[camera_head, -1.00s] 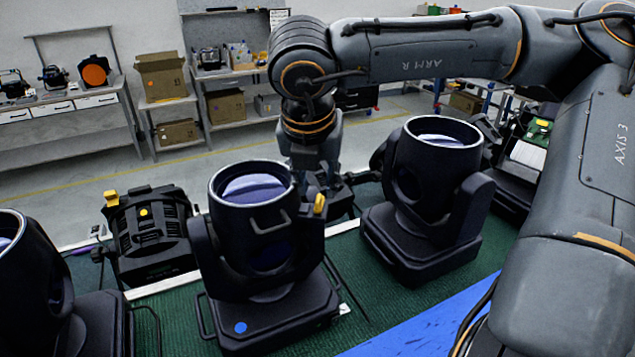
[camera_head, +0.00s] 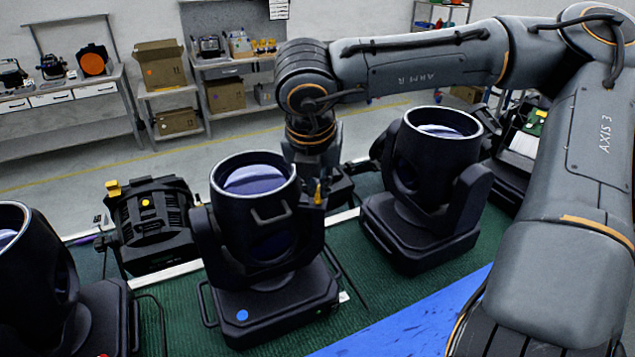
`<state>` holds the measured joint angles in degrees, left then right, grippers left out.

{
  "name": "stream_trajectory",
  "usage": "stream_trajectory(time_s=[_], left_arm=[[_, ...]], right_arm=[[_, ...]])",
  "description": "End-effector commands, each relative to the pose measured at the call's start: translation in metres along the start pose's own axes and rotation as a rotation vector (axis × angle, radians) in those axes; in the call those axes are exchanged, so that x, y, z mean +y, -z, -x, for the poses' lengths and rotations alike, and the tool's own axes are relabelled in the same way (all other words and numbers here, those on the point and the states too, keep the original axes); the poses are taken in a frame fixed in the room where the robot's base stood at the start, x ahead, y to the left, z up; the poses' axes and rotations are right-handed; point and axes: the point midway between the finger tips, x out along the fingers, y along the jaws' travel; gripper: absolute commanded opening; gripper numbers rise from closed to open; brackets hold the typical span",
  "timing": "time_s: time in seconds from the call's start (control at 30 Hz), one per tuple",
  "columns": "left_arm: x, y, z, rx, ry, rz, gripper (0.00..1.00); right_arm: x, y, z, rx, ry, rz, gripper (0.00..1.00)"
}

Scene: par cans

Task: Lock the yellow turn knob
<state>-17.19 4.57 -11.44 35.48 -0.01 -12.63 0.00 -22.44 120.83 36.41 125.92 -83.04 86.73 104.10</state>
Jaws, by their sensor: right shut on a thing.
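The yellow turn knob (camera_head: 318,193) sits on the right side of the middle par can (camera_head: 262,262), which stands upright on the green surface and has a blue dot on its base. Only a thin strip of the knob shows; my gripper hides the rest. My right gripper (camera_head: 314,190) comes down from above and is shut on the knob, close against the can's side. Its fingertips are partly hard to make out. My left gripper is not in view.
Another black can (camera_head: 430,190) stands close to the right, and one (camera_head: 35,280) at the left edge. A black lamp with yellow knobs (camera_head: 150,225) lies behind left. A blue strip (camera_head: 400,320) runs along the front. Shelves with boxes stand at the back.

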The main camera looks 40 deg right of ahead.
Motion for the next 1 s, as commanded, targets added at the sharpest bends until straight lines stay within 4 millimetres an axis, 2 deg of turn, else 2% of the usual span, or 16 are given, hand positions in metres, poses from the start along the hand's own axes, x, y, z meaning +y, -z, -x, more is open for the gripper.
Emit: stream_trajectory(time_s=[0.27,0.6,0.8,1.0], left_arm=[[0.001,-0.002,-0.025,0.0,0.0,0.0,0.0],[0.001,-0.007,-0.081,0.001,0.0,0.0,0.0],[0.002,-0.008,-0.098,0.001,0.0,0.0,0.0],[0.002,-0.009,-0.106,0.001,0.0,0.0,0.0]], right_arm=[[0.0,0.001,-0.004,-0.004,-0.031,0.06,0.0],[-0.003,0.001,-0.006,-0.007,-0.131,0.299,0.0],[-0.004,-0.001,-0.003,-0.005,-0.204,0.475,0.0],[-0.006,-0.002,-0.002,-0.003,-0.276,0.652,0.0]])
